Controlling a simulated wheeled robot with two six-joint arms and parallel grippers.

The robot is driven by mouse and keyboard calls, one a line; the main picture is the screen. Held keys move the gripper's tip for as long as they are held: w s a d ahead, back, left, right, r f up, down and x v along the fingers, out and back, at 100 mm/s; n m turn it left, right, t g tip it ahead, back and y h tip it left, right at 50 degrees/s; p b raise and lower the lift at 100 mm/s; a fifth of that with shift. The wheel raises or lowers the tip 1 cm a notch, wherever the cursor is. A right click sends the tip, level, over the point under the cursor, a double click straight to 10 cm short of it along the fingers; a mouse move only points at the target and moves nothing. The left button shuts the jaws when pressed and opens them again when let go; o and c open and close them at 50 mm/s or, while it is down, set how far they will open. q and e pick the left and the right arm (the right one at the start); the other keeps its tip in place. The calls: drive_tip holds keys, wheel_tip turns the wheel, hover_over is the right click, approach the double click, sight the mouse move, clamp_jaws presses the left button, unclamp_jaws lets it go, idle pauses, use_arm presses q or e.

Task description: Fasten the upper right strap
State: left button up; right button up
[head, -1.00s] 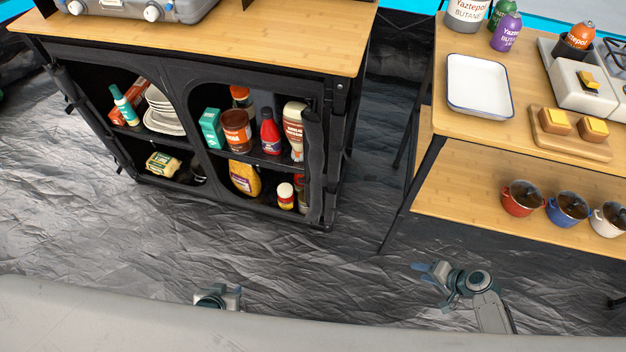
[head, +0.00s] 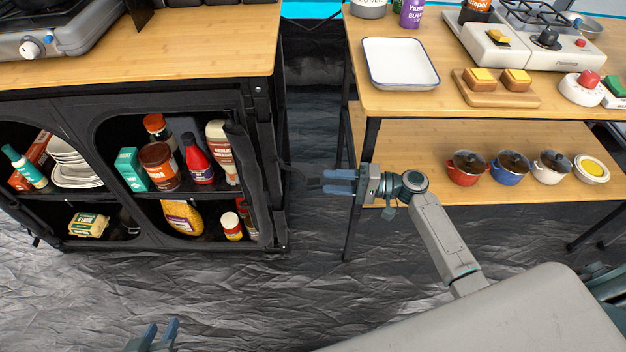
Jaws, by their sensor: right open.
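The black fabric cabinet (head: 190,88) stands at the left with its right door flap (head: 247,185) rolled up along the right edge of the opening. A dark strap-like piece (head: 303,178) sticks out from the cabinet's right side at upper-shelf height, hard to make out against the dark floor. My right gripper (head: 327,181) is open, its blue fingers pointing left at this piece; I cannot tell whether they touch it. My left gripper (head: 160,328) shows only its fingertips at the bottom edge, apart and empty, well below the cabinet.
Bottles, jars and plates fill the cabinet shelves. A wooden table (head: 460,105) at the right carries a white tray (head: 400,62) and a stove (head: 520,45); its lower shelf holds several pots (head: 510,167). A narrow gap separates cabinet and table. The dark crinkled floor in front is clear.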

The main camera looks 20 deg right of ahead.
sight(320, 181)
drive_tip(key=x, duration=0.4)
drive_tip(key=shift+w+a, duration=0.15)
drive_tip(key=shift+a, duration=0.25)
clamp_jaws()
